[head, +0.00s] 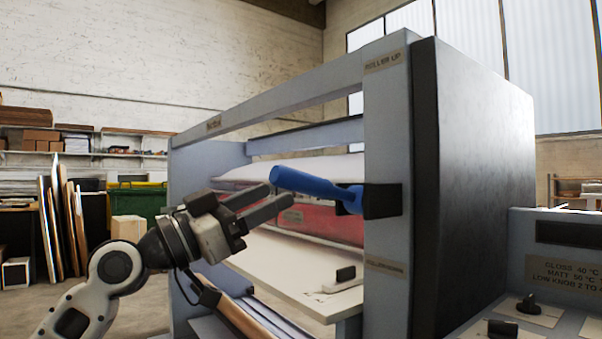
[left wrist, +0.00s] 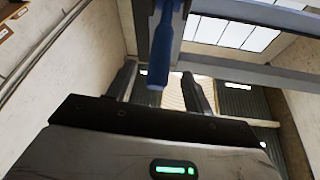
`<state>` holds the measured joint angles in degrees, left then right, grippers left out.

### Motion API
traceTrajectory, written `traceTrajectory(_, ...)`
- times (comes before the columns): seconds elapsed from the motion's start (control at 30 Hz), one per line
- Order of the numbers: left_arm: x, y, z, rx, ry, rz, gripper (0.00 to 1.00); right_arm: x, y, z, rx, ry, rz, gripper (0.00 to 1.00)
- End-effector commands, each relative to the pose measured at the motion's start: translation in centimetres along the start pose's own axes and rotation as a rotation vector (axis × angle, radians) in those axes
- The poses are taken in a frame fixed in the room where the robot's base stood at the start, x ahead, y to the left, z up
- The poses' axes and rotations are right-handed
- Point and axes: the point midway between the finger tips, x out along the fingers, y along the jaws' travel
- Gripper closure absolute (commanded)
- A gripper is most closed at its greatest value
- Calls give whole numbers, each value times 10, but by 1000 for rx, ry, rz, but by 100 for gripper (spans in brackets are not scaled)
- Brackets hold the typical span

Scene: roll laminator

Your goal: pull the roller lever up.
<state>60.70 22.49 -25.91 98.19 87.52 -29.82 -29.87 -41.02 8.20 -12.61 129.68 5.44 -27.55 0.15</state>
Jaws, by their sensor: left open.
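The roller lever (head: 315,186) is a blue handle on the laminator's right post. It points left from a dark pivot block and tilts slightly up toward its free end. It also shows in the left wrist view (left wrist: 160,55), where its end appears between my fingers. My left gripper (head: 280,193) is open, its fingertips close to the lever's free end and just below it in the head view. It shows in the left wrist view (left wrist: 160,78) too. I cannot tell whether it touches the lever. My right gripper is out of view.
The laminator frame's post (head: 385,130) carries a "ROLLER UP" label (head: 383,62) above the lever and another label (head: 384,265) below. A red roller (head: 325,218) and pale board (head: 290,265) lie behind. A control panel (head: 560,265) stands at the right.

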Motion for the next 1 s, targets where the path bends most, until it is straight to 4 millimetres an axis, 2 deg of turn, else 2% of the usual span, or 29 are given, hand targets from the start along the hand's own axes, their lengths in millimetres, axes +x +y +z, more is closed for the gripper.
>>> traceTrajectory(0.03,13,0,-3,-1,1,2,49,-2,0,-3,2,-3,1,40)
traceTrajectory(0.1,27,0,-2,-1,0,1,49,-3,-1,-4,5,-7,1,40)
traceTrajectory(0.3,56,0,-1,-1,0,0,49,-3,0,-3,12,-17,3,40)
traceTrajectory(0.5,68,0,0,1,-1,-1,49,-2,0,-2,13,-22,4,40)
traceTrajectory(0.77,68,0,1,1,-1,-1,49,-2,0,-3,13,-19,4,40)
traceTrajectory(0.93,68,0,1,0,-1,-1,93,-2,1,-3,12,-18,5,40)
traceTrajectory(0.97,68,0,1,1,-1,-1,100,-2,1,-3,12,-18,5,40)
traceTrajectory(1.0,68,0,1,0,-1,-1,100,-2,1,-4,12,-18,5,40)
